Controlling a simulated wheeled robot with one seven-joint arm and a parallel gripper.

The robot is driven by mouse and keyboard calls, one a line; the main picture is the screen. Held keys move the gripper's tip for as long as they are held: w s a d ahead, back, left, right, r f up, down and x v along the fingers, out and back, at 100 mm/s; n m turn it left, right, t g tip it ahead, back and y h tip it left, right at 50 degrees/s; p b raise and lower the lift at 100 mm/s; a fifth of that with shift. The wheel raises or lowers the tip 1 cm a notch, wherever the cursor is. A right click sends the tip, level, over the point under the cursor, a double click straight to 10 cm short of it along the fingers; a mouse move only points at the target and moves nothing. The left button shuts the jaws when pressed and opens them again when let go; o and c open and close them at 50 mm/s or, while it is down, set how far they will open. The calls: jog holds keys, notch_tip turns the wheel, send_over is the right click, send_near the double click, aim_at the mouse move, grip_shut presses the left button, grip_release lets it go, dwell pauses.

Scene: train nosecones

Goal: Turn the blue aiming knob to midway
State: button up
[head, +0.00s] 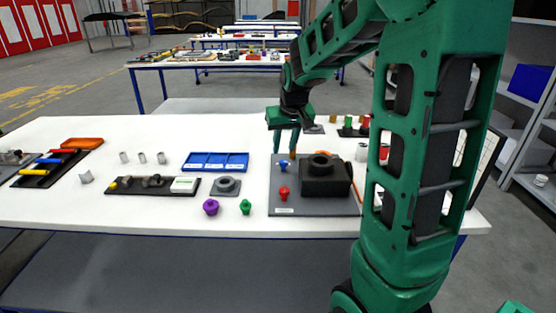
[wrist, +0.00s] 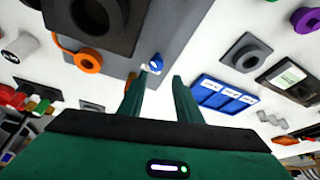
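The blue aiming knob (head: 283,163) sits at the upper left of a grey panel (head: 312,208) on the white table. In the wrist view the blue knob (wrist: 155,62) shows just beyond my fingertips, with a small white mark beside it. My gripper (head: 283,151) points down above the knob in the head view. In the wrist view my gripper (wrist: 161,75) is open, its two green fingers apart with nothing between them. I cannot tell whether a finger touches the knob. The knob's exact angle is too small to read.
A black block with a round top (head: 325,180) stands right of the knob, and a red knob (head: 284,193) is in front. An orange ring (wrist: 89,60) and cable lie at the panel's edge. A blue tray (head: 216,162), purple knob (head: 210,207) and green knob (head: 245,207) are left.

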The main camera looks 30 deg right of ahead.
aim_at(282, 161)
jog(key=x, duration=0.7)
jog(key=shift+s+d+f, duration=0.1)
jog(key=shift+d+f, duration=0.05)
jog(key=shift+d, duration=0.25)
jog(key=c, duration=0.7)
jog(key=shift+a, duration=0.55)
jog(key=shift+d+m, duration=0.3)
jog(key=shift+c, duration=0.2)
